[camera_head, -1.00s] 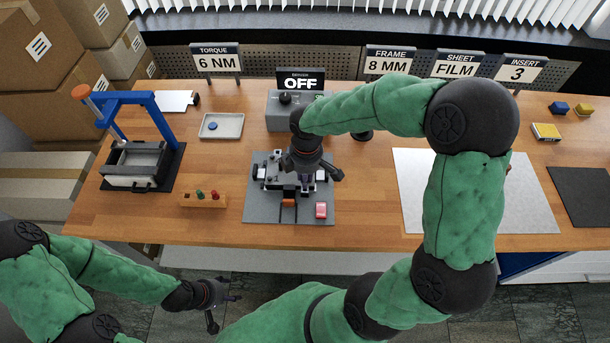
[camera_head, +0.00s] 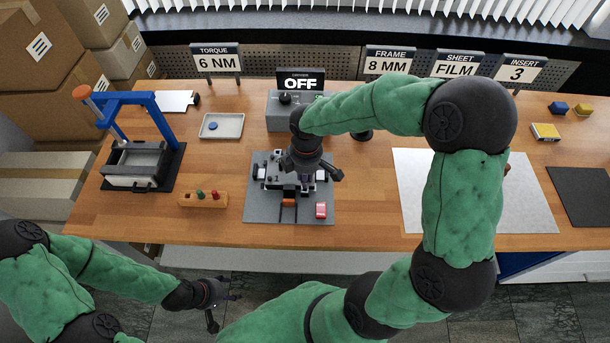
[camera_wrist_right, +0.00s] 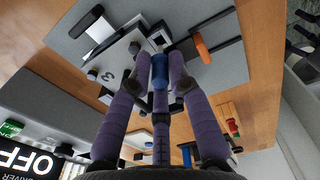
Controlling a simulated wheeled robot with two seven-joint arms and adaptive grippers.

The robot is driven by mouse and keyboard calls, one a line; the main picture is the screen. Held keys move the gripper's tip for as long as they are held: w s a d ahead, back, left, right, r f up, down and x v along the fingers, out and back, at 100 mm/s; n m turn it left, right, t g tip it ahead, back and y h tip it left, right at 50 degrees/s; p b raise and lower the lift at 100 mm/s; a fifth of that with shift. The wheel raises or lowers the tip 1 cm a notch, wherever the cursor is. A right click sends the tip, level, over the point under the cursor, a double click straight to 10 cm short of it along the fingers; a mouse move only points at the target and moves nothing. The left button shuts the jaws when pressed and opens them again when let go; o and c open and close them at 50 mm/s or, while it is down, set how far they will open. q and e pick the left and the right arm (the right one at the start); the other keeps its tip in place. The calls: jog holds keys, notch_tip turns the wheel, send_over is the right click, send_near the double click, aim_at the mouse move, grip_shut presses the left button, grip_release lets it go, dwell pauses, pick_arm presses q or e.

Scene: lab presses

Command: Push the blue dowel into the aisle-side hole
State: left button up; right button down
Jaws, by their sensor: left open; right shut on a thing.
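The holes are hidden by the fingers and dowel, so I cannot tell how deep the dowel sits or in which hole. My left gripper (camera_head: 226,303) is open and empty, in front of the table's front edge.
A wooden block (camera_head: 188,200) with green and red dowels stands left of the mat. A pink-red object (camera_head: 321,210) lies on the mat. The driver box reading OFF (camera_head: 300,84) is behind. A blue press (camera_head: 130,97) stands at left, a white sheet (camera_head: 415,190) at right.

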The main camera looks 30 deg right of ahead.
jog(key=shift+f+b, duration=1.4)
jog(key=shift+f, duration=0.7)
jog(key=c, duration=1.1)
grip_release()
jog(key=shift+r, duration=0.15)
notch_tip(320, 180, up, 12)
jog(key=shift+s+d+f, duration=0.1)
